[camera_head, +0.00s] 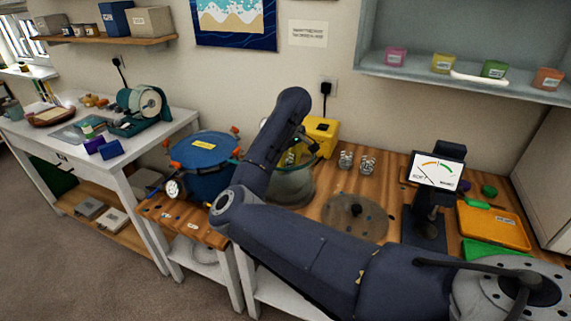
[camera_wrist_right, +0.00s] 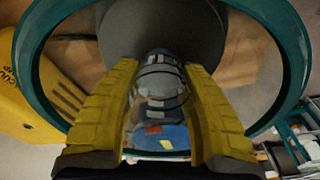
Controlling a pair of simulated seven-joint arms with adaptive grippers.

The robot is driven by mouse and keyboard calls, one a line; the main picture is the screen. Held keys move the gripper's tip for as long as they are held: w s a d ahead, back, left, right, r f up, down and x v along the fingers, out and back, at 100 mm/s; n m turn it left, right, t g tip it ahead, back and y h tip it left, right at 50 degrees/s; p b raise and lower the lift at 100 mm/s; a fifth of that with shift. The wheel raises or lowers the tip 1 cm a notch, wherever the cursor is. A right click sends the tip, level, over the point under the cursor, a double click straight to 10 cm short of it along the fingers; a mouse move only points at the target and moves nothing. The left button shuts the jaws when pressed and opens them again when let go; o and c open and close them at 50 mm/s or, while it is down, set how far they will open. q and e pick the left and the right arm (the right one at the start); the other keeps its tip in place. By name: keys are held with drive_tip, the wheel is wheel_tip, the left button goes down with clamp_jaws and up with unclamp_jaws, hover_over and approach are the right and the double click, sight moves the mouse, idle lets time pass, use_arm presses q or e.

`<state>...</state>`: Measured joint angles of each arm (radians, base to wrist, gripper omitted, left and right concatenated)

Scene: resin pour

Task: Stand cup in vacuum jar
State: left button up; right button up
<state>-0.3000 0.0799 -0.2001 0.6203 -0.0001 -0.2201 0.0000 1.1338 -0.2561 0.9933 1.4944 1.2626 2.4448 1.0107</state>
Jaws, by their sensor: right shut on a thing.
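The vacuum jar (camera_head: 293,187) is a clear vessel with a teal rim on the wooden bench, partly hidden behind my right arm. In the right wrist view its teal rim (camera_wrist_right: 291,45) circles my fingers. My right gripper (camera_wrist_right: 165,88) has yellow fingers and is shut on a clear cup (camera_wrist_right: 160,85) with dark ring marks. The cup appears within the jar's rim; I cannot tell whether it touches the floor of the jar. In the head view the right fingers are mostly hidden by my arm. My left gripper is not in view.
A yellow vacuum pump (camera_head: 322,133) stands behind the jar. A blue pot (camera_head: 204,150) with orange clamps is left of it. A round clear lid (camera_head: 355,218) lies on the bench to the right. A gauge stand (camera_head: 427,212) and an orange tray (camera_head: 493,226) are farther right.

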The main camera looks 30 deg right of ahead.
drive_tip(key=shift+f, duration=0.5)
idle(0.3)
drive_tip(key=o, duration=1.2)
drive_tip(key=shift+o, duration=0.2)
wheel_tip(320, 180, up, 12)
drive_tip(key=shift+r, duration=0.25)
idle(0.4)
